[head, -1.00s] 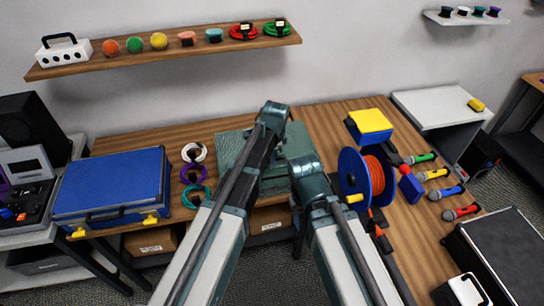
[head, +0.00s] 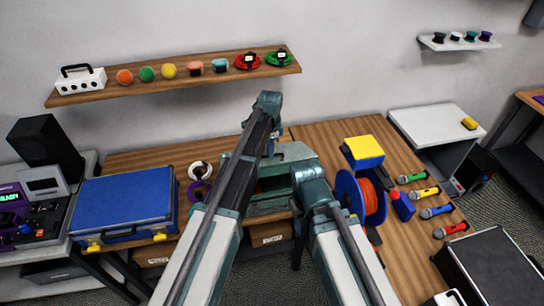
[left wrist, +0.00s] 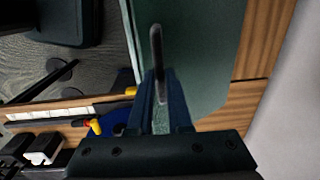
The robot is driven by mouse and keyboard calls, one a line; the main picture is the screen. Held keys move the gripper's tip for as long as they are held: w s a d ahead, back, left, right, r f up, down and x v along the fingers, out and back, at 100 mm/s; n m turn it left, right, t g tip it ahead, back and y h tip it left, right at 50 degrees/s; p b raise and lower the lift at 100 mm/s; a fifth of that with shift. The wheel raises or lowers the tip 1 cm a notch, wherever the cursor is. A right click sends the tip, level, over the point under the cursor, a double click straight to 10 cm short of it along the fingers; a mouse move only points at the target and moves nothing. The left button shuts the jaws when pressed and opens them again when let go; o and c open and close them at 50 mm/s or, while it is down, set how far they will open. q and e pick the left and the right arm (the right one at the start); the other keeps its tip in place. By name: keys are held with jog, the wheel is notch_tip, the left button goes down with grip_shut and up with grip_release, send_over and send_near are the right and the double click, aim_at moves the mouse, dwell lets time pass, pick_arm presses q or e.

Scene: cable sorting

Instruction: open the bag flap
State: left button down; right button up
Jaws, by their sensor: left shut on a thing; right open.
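The green bag (head: 297,153) lies on the table behind my arms. Its flap (left wrist: 205,60) is raised, and a dark gap shows under it at the front in the head view, partly covered by my arms. My left gripper (left wrist: 160,100) is shut on the edge of the flap, by a dark strap-like piece (left wrist: 156,45) that stands out between the fingers. In the head view my left arm hides much of the bag's left side. My right arm comes up in front of the bag's right side, and its gripper cannot be made out.
A blue case (head: 122,203) and white and purple cable coils (head: 200,170) lie left of the bag. An orange cable reel (head: 368,198), a yellow-topped blue box (head: 367,148) and several microphones (head: 424,193) are to the right. A shelf (head: 150,87) hangs above.

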pick_arm(q)
jog(key=shift+w+a+r+p, duration=0.3)
jog(key=shift+w+r, duration=0.15)
jog(key=shift+w, duration=0.15)
jog(key=shift+w+a+r+p, duration=0.15)
jog(key=shift+w+r+p, duration=0.15)
jog(key=shift+w+r, duration=0.25)
jog(key=shift+w+a+r+p, duration=0.3)
jog(key=shift+w+r, duration=0.1)
jog(key=shift+w, duration=0.25)
jog(key=c, duration=1.2)
grip_release()
jog(key=shift+c, duration=0.2)
jog(key=o, duration=0.4)
jog(key=shift+w+a+f, duration=0.1)
jog(key=shift+w+f, duration=0.25)
jog(key=shift+w, duration=0.05)
jog(key=shift+s+r, duration=0.1)
jog(key=shift+s, duration=0.15)
notch_tip(320, 180, up, 8)
jog(key=p, duration=0.7)
jog(key=shift+s+d+f+p, duration=0.25)
jog(key=shift+p, duration=0.05)
